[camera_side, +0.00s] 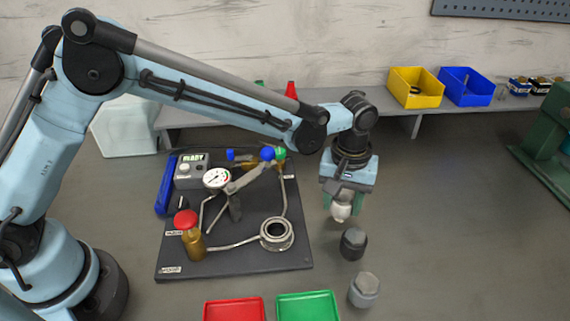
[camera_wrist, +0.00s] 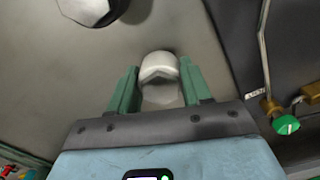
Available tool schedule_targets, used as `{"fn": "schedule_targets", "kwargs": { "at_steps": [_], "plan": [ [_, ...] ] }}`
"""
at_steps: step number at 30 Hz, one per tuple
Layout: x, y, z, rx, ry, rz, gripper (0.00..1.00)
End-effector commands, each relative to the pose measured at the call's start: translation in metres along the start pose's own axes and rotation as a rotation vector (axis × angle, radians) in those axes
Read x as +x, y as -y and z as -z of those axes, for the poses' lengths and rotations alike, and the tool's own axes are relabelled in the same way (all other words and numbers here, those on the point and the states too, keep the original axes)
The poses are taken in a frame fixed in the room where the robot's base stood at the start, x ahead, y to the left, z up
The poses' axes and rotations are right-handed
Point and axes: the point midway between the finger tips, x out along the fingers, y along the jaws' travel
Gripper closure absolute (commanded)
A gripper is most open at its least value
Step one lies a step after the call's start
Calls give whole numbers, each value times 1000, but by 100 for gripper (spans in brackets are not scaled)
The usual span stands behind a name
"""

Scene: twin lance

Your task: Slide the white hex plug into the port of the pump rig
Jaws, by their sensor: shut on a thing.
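The white hex plug (camera_side: 341,212) hangs below my gripper (camera_side: 344,200), which is shut on it, right of the pump rig. In the wrist view the white plug (camera_wrist: 159,66) sits between the two green fingers of my gripper (camera_wrist: 160,82), its rounded end showing past them.
A black plug (camera_side: 353,244) and a grey hex plug (camera_side: 365,290) stand on the table right of the rig. Red (camera_side: 234,308) and green (camera_side: 308,305) trays lie in front. Yellow (camera_side: 414,88) and blue (camera_side: 466,87) bins sit on the back shelf.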

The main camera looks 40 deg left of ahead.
Motion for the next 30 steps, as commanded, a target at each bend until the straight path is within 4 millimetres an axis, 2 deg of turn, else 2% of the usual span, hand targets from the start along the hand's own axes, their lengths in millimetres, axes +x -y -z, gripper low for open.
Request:
{"fn": "schedule_targets", "kwargs": {
  "at_steps": [5,11,21,30],
  "plan": [
    [-9,0,0,0,0,0,92],
    [-40,0,0,0,0,0,92],
    [-83,-12,-71,5,0,0,92],
    [-105,-18,-108,2,0,0,92]
  ]
}}
